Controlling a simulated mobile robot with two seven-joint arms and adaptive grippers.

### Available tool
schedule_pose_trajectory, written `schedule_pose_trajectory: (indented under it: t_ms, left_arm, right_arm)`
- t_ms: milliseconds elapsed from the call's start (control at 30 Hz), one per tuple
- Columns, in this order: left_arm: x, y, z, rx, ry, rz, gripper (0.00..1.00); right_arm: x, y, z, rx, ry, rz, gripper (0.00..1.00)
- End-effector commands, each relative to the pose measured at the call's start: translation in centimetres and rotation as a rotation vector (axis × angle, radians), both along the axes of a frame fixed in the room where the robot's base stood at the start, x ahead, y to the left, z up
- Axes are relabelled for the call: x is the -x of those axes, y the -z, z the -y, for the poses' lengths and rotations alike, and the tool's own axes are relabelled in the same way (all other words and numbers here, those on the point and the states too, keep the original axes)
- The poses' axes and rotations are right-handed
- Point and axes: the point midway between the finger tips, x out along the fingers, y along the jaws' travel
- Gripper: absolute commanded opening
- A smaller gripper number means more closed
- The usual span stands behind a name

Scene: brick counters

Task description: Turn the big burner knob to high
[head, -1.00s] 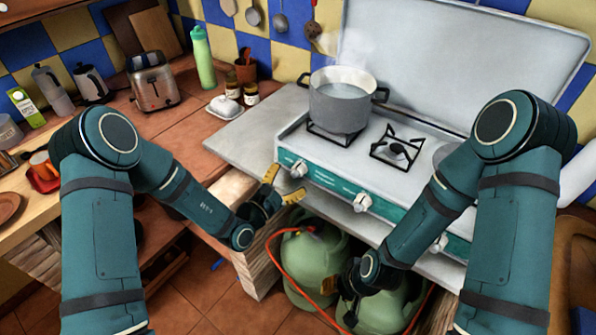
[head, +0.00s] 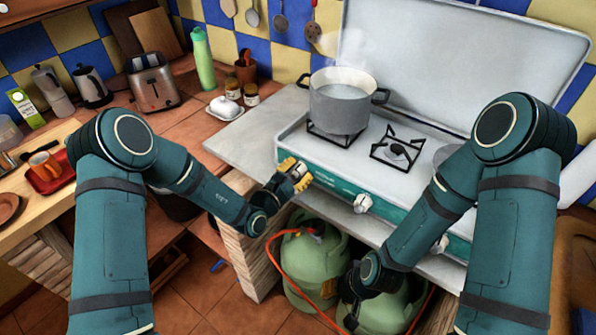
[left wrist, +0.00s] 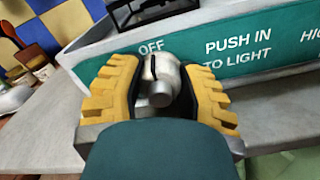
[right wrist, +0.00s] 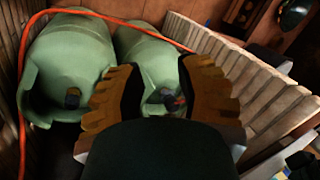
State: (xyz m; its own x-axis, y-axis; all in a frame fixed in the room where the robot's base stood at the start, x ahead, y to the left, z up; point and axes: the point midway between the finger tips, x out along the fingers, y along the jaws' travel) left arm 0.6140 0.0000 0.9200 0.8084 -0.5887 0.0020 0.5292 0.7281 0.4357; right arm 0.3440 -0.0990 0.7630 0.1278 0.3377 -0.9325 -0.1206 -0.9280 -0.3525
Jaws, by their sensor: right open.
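The stove's teal front panel (head: 335,185) carries white knobs. The left knob (left wrist: 160,78) sits between the yellow fingers of my left gripper (head: 294,173); in the left wrist view, the gripper (left wrist: 162,92) straddles it, one finger on each side. I cannot tell whether the fingers press on it. The lettering OFF, PUSH IN and TO LIGHT shows above and right of this knob. The middle knob (head: 362,203) and the right knob (head: 440,243) are free. My right gripper (right wrist: 160,90) is open and empty, low in front of the gas bottles.
Two green gas bottles (right wrist: 70,65) with an orange hose (right wrist: 120,17) stand below the stove.

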Motion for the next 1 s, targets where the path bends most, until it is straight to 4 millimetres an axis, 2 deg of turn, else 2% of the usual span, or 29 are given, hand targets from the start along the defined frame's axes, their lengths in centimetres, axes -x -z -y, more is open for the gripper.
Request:
schedule_pose_trajectory:
  t_ms: [367, 1000]
  left_arm:
    - [0.0, -0.1, -0.1, 0.072, -0.002, -0.056, 0.0]
    - [0.1, 0.1, 0.0, 0.423, -0.003, -0.314, 0.0]
  right_arm:
    - [-0.2, -0.9, 0.0, 0.001, 0.004, 0.005, 0.34]
    - [-1.4, -4.4, 0.3, 0.007, 0.025, 0.032, 0.34]
